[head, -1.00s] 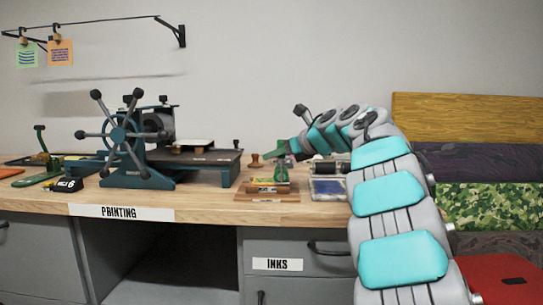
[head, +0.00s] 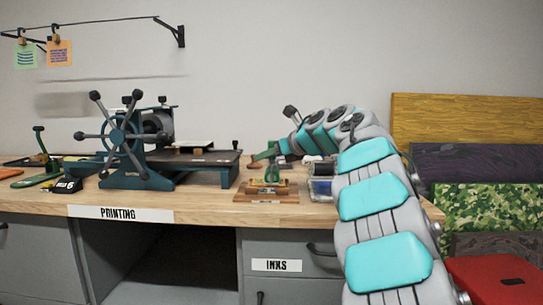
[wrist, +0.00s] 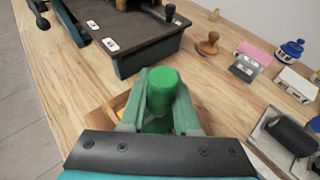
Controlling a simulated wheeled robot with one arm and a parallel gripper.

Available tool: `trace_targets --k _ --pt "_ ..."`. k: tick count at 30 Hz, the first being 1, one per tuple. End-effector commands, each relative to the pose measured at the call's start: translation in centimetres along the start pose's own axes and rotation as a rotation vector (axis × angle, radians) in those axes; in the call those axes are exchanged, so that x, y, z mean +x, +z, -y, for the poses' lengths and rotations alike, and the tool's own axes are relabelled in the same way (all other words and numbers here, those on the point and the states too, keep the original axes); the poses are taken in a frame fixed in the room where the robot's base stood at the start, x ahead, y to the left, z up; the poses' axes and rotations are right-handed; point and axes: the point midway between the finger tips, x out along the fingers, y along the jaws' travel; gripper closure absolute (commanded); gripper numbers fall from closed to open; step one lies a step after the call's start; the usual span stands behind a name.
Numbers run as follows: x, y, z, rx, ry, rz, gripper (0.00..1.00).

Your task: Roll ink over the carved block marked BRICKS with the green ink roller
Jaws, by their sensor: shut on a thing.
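My gripper (wrist: 160,108) is shut on the green handle (wrist: 163,88) of the ink roller, seen from above in the wrist view. In the head view my gripper (head: 268,154) is over a low wooden piece with a small label (head: 266,196) at the front of the worktop. The roller's lower part (head: 270,175) shows just above that wood; I cannot tell whether they touch. In the wrist view orange-brown wood (wrist: 108,112) shows partly behind the gripper. The label is too small to read, so I cannot identify the BRICKS block.
A teal press (head: 125,140) with a spoked wheel and a dark bed (head: 200,160) stands left of my gripper. To the right in the wrist view are a wooden stamp (wrist: 207,43), a pink-topped block (wrist: 252,60), a blue-topped item (wrist: 291,50) and a dark roller (wrist: 290,134).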

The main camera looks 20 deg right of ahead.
Motion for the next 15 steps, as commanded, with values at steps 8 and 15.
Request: trace_targets --k 8,15 --pt "0.6 0.3 -0.7 -0.001 0.0 0.0 1.0" --pt "1.4 0.5 -1.5 0.0 0.0 0.0 1.0"
